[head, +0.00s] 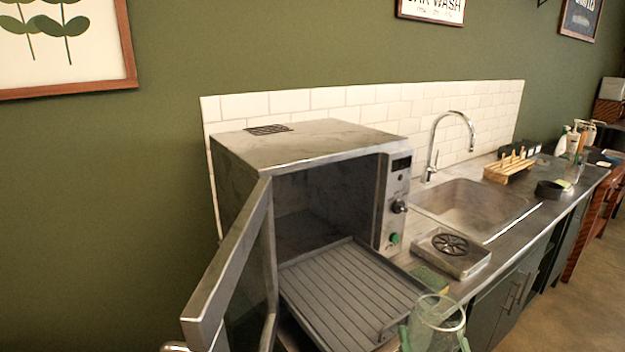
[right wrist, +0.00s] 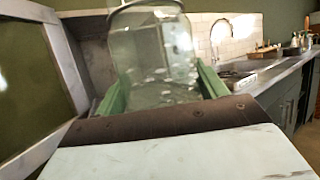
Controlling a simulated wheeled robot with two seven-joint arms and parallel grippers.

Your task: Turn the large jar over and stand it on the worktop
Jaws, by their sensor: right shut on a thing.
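The large jar (head: 437,325) is clear glass and shows at the bottom of the head view, with a round end facing up. My right gripper (head: 435,343) is shut on it, one green finger on each side. In the right wrist view the jar (right wrist: 155,65) stands between the green fingers (right wrist: 165,92), with a rounded rim at the top edge. Its lower end is hidden behind the gripper body. I cannot tell which end is the mouth. The worktop (head: 405,262) runs to the right behind the jar. My left gripper is not in view.
A steel oven (head: 300,145) stands at left, its door (head: 235,260) open toward me. A ribbed grey tray (head: 345,290) extends from it. A wooden rack (head: 510,167) is farther back.

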